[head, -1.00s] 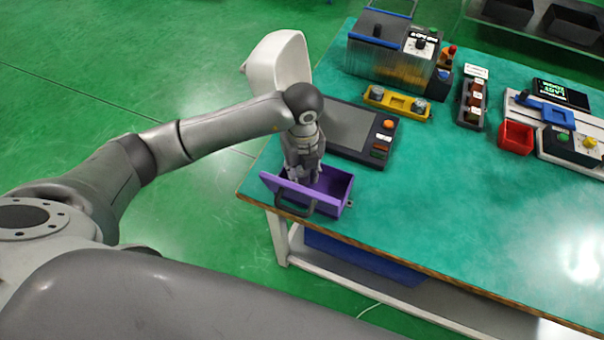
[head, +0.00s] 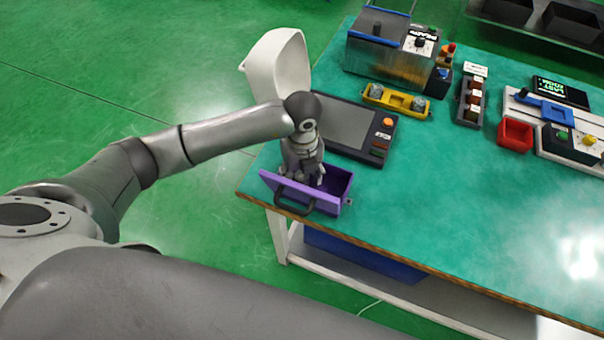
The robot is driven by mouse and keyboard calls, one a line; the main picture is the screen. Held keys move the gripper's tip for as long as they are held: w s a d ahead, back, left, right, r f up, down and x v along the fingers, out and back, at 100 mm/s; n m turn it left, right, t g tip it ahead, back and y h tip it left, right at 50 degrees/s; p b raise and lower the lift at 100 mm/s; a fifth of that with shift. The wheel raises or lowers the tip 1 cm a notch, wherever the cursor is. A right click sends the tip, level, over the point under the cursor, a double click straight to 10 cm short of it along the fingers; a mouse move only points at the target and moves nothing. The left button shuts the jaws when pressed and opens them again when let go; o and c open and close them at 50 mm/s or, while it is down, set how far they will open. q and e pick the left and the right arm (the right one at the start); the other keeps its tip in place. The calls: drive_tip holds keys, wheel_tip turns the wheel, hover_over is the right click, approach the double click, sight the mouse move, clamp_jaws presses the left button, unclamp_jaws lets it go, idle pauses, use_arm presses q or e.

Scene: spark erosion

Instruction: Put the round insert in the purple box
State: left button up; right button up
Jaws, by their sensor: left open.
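The purple box (head: 340,187) is an open-topped drawer-like box with a dark handle, at the table's near left corner. My left gripper (head: 304,181) points down over the box's left part, fingers spread and open, low at the opening. It hides part of the box's inside, and I see no round insert there. A yellow holder (head: 398,98) behind it carries two round grey pieces (head: 376,91) (head: 418,104) at its ends. I cannot tell whether either is the round insert. My right gripper is not in view.
A dark panel with a screen (head: 347,124) lies just behind the box. A red bin (head: 515,135), a button rack (head: 470,101) and a clear tank (head: 385,60) stand farther back. The table's front right is clear; its near edge (head: 400,258) runs close to the box.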

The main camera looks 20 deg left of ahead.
sight(302, 175)
use_arm(q)
drive_tip(key=shift+r, duration=0.3)
wheel_tip(302, 175, up, 12)
drive_tip(key=b, duration=0.1)
drive_tip(key=shift+b, duration=0.35)
drive_tip(key=shift+f, duration=0.15)
drive_tip(key=shift+c, duration=0.2)
idle(0.5)
